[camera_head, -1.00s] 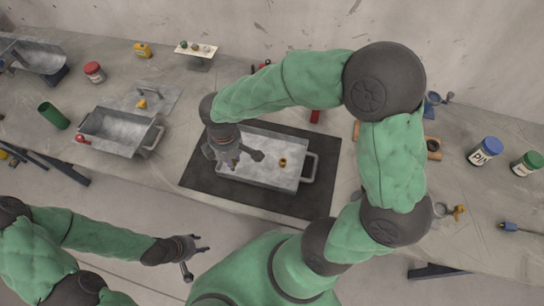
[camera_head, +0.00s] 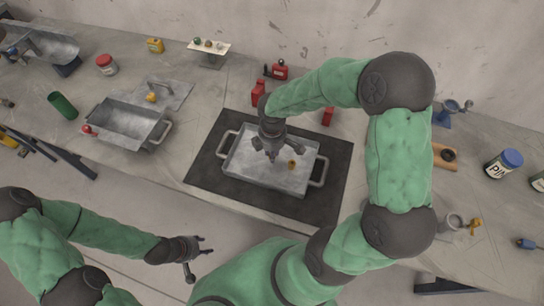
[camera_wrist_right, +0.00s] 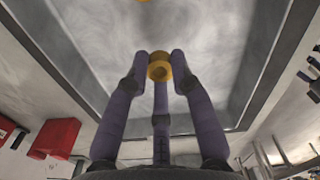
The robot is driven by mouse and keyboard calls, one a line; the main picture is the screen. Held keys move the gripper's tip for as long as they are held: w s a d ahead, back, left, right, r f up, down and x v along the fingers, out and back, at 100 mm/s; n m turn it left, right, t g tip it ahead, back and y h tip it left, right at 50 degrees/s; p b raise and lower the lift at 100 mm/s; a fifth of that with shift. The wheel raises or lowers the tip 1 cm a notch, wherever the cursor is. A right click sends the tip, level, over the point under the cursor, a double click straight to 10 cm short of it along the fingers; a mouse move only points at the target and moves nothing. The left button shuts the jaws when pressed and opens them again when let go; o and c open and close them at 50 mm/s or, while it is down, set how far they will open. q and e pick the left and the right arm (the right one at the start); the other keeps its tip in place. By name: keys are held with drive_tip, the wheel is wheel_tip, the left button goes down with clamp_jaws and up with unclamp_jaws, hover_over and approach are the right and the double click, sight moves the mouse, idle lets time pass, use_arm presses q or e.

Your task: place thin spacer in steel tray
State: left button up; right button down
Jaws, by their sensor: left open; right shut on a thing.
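My right gripper (camera_head: 272,154) is above the steel tray (camera_head: 236,164), which lies on a black mat. In the right wrist view, its three purple fingers (camera_wrist_right: 160,72) are shut on a gold ring-shaped spacer (camera_wrist_right: 159,66). The tray's grey floor is below it. My left gripper (camera_head: 204,248) is open and empty, in front of the bench.
A second metal tray (camera_head: 124,123) stands at left, with a green cylinder (camera_head: 62,105) beside it. Red blocks (camera_head: 258,93) stand behind the mat (camera_head: 335,165). A blue-lidded jar (camera_head: 503,163) is at the right. My right arm covers part of the bench.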

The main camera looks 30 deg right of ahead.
drive_tip(key=shift+f, duration=1.1)
drive_tip(key=shift+f+b, duration=0.15)
drive_tip(key=shift+b, duration=0.2)
drive_tip(key=c, duration=1.1)
unclamp_jaws()
drive_tip(key=shift+o, duration=0.2)
drive_tip(key=shift+r, duration=0.35)
wheel_tip(320, 180, up, 12)
drive_tip(key=p, duration=0.3)
drive_tip(key=shift+f+p, duration=0.15)
drive_tip(key=shift+p, duration=0.25)
